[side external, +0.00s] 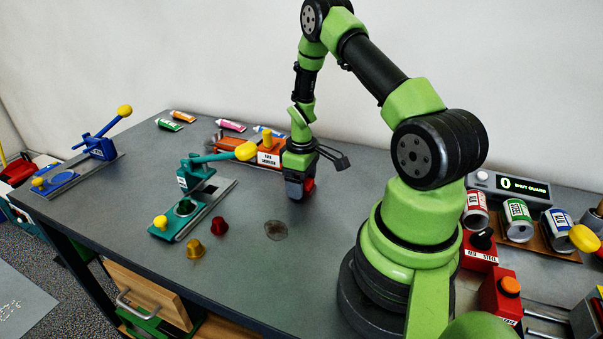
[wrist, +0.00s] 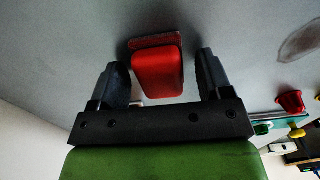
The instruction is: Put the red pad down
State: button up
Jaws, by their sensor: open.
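The red pad (wrist: 157,72) lies between the two fingers of my gripper (wrist: 162,66) in the wrist view, with its top face towards the camera and a darker, rough strip along its far edge. The fingers stand open on either side of it, with a gap at the right and a narrower one at the left. In the side external view my gripper (side external: 298,192) is low at the worktop, and the pad (side external: 310,184) shows in part beside a finger. The pad appears to rest on the grey worktop (side external: 330,230); its contact is hidden.
A teal lever press (side external: 190,208) stands left of my gripper, with an orange station (side external: 262,158) behind. A red cup (side external: 220,226) and a gold cup (side external: 194,249) stand in front. A dark stain (side external: 276,231) marks the worktop nearby. Cans (side external: 517,221) stand at the right.

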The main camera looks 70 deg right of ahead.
notch_tip(320, 180, up, 12)
jog(key=a+r+m+t, duration=0.2)
jog(key=a+r+t, duration=0.1)
jog(key=a+r, duration=0.9)
jog(key=s+a+r+m+t+y, duration=0.2)
jog(key=s+a+r+t, duration=0.2)
jog(key=s+a+r, duration=0.3)
jog(key=s+a, duration=0.3)
jog(key=a, duration=0.1)
jog(key=shift+a, duration=0.15)
jog(key=shift+s, duration=0.1)
jog(key=shift+o, duration=0.5)
